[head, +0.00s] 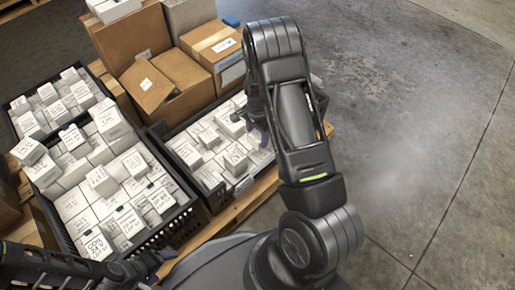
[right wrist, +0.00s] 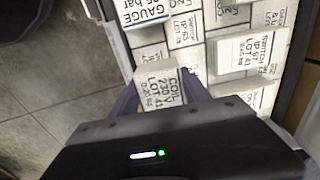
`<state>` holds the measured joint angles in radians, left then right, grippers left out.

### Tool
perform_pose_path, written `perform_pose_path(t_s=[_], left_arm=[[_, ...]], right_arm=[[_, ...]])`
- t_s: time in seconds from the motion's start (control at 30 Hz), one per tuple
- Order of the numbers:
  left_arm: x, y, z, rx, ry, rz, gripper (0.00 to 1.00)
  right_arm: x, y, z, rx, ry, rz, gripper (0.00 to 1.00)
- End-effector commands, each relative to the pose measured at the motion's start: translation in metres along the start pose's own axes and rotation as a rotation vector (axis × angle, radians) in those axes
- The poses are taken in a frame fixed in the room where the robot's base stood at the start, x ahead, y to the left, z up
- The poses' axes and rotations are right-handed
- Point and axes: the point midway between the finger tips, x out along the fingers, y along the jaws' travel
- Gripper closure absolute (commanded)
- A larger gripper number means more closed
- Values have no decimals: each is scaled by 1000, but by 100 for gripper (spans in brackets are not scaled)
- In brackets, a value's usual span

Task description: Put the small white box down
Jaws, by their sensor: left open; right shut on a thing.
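The small white box (right wrist: 160,88), with a printed label reading COIL 230 V, is between the fingers of my right gripper (right wrist: 165,100) in the right wrist view. My right gripper is shut on it. In the head view the right gripper (head: 252,122) is over the right-hand black crate (head: 212,203), largely hidden behind my own arm. Whether the held box touches the boxes below cannot be told. My left gripper (head: 147,265) is open at the lower left, close to the near side of the large black crate (head: 178,228).
The crates hold several white labelled boxes, some stacked higher in the large crate. Open and closed cardboard boxes (head: 212,50) stand behind the right-hand crate. A wooden pallet (head: 245,203) lies underneath. The concrete floor (head: 420,130) on the right is clear.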

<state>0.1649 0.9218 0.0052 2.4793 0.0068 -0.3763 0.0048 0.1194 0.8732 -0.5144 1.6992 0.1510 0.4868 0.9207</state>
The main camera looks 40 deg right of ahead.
Motion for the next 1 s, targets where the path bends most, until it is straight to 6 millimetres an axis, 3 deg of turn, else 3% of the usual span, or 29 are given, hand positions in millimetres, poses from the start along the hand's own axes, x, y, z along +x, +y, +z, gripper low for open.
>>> perform_pose_path(t_s=[0.03,0.1,0.47,0.73,1.0], left_arm=[[8,-2,0,0,2,0,24],[10,-3,-1,0,4,0,24],[10,-3,-1,0,5,0,24],[26,-8,-2,-1,11,0,24],[26,-8,-3,-1,13,0,24]], right_arm=[[13,1,0,0,-1,2,100],[20,0,0,0,0,0,100],[23,0,0,-1,0,-1,100],[58,0,0,-1,-1,1,100],[59,0,0,-1,0,-1,100]])
